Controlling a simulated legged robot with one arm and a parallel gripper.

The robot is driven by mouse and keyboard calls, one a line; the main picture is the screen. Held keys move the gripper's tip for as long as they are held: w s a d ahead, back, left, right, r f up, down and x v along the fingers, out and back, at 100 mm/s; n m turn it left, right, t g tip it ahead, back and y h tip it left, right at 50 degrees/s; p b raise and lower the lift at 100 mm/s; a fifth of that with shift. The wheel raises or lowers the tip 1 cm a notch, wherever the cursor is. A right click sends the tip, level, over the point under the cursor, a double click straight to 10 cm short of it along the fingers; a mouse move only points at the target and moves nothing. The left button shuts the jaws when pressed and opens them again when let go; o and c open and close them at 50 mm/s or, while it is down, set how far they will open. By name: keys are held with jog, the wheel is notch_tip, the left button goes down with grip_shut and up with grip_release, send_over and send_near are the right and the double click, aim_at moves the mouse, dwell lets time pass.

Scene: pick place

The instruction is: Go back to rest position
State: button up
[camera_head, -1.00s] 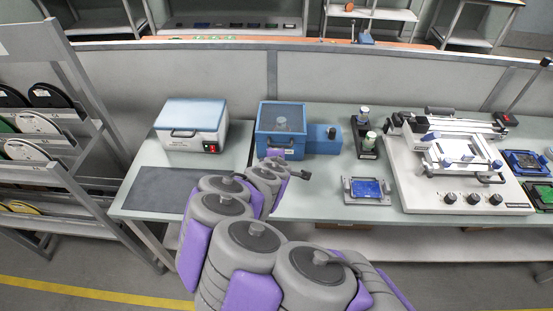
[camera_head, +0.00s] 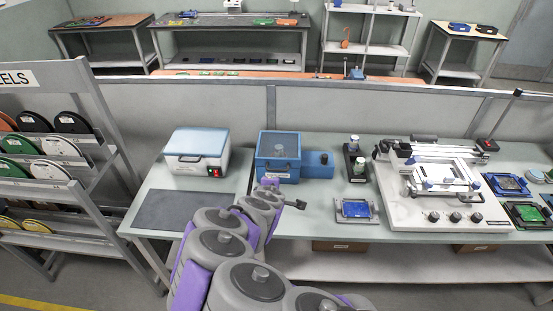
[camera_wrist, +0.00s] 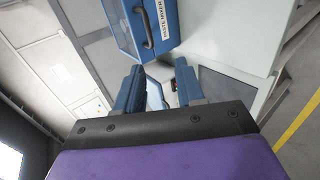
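My gripper (camera_wrist: 158,80) shows in the wrist view with its two blue fingers apart and nothing held between them. In the head view my arm reaches up from the bottom of the picture, and its end (camera_head: 270,183) is in front of the blue box with a clear lid (camera_head: 293,138). The fingers cannot be made out there. In the wrist view the blue box (camera_wrist: 128,28) with its dark handle and label is just beyond the fingers, apart from them.
The workbench (camera_head: 305,222) holds a white box with a blue lid (camera_head: 197,152), a dark mat (camera_head: 185,210), a blue board in a holder (camera_head: 355,209) and a large white machine (camera_head: 405,212). A reel rack (camera_head: 100,125) stands at the left.

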jog(key=s+d+r+m+g+h, duration=0.15)
jog(key=d+r+m, duration=0.25)
jog(key=d, duration=0.4)
jog(key=s+d+r+m+h, duration=0.1)
jog(key=d+r+m+h, duration=0.25)
jog(key=d, duration=0.45)
jog(key=s+d+r+m+g, duration=0.4)
jog(key=s+d+m, duration=0.2)
jog(key=s+d, duration=0.45)
jog(key=s+a+m+g+y, duration=0.2)
jog(key=s+g, duration=0.1)
jog(key=s, duration=1.1)
jog(key=s+a+r+m+g+y, duration=0.1)
jog(key=s+a+m+g+y, duration=0.1)
jog(key=s, duration=1.3)
jog(key=shift+a+r+m+g+y, duration=0.25)
jog(key=shift+a+m+g, duration=0.2)
jog(key=shift+g, duration=0.6)
jog(key=shift+d, duration=0.1)
